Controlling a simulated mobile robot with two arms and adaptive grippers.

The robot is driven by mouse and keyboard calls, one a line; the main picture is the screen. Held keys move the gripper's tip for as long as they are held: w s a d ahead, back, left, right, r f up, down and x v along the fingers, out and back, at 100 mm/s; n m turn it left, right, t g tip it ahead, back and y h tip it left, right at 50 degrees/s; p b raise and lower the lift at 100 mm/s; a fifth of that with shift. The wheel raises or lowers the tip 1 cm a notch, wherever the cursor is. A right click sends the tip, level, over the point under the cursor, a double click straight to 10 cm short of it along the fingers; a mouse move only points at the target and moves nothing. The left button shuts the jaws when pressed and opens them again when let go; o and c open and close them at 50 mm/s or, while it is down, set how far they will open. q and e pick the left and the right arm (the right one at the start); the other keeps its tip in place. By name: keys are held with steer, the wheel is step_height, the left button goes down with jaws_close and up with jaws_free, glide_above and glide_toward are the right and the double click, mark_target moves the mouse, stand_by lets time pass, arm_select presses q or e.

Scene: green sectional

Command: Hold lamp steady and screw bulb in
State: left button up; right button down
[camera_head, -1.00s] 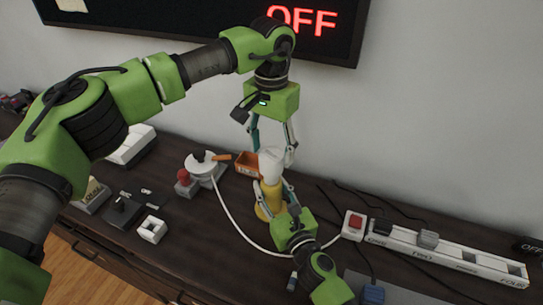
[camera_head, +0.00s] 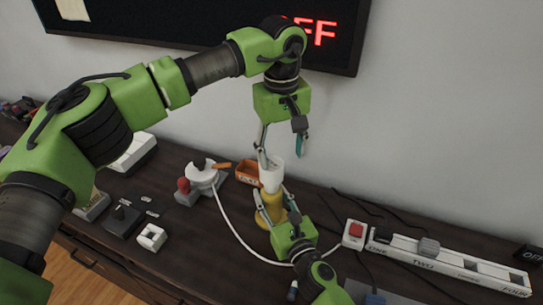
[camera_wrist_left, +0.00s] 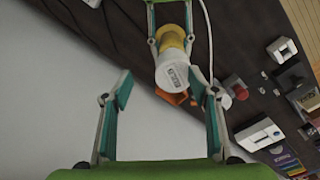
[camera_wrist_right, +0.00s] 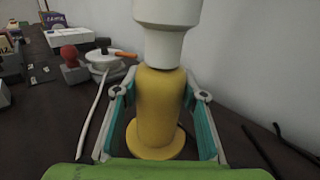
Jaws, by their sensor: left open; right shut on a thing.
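The yellow lamp (camera_head: 273,208) stands upright on the dark tabletop. It also shows in the right wrist view (camera_wrist_right: 158,112). The white bulb (camera_head: 272,173) sits upright on top of the lamp. How deep it is seated is hidden. My right gripper (camera_head: 272,203) is shut around the lamp body from the near side, below the bulb. My left gripper (camera_head: 281,155) is open and empty just above the bulb, pointing down. In the left wrist view the bulb (camera_wrist_left: 172,74) lies beyond and between the spread fingertips, with no visible contact.
A white power strip (camera_head: 440,262) with a red switch (camera_head: 355,230) lies to the right. A white round device (camera_head: 200,175) with a cable and an orange tray (camera_head: 248,172) stand left of the lamp. A wall display (camera_head: 200,30) reads OFF, partly covered by my left arm.

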mark_target(272, 163)
arm_select(q)
steer(key=n, duration=0.5)
steer(key=shift+s+d+r, duration=0.1)
steer(key=shift+s+d, duration=0.1)
steer(key=shift+s, duration=0.1)
steer(key=a+n, duration=0.1)
steer(key=n, duration=1.1)
steer(key=f+n, duration=0.1)
steer(key=n, duration=1.1)
steer(key=w+a+f+n, duration=0.1)
steer(key=n, duration=1)
steer(key=shift+w+a+f+n, duration=0.1)
steer(key=shift+a+n, duration=0.25)
steer(key=shift+n, duration=0.05)
steer(key=shift+f, duration=4.05)
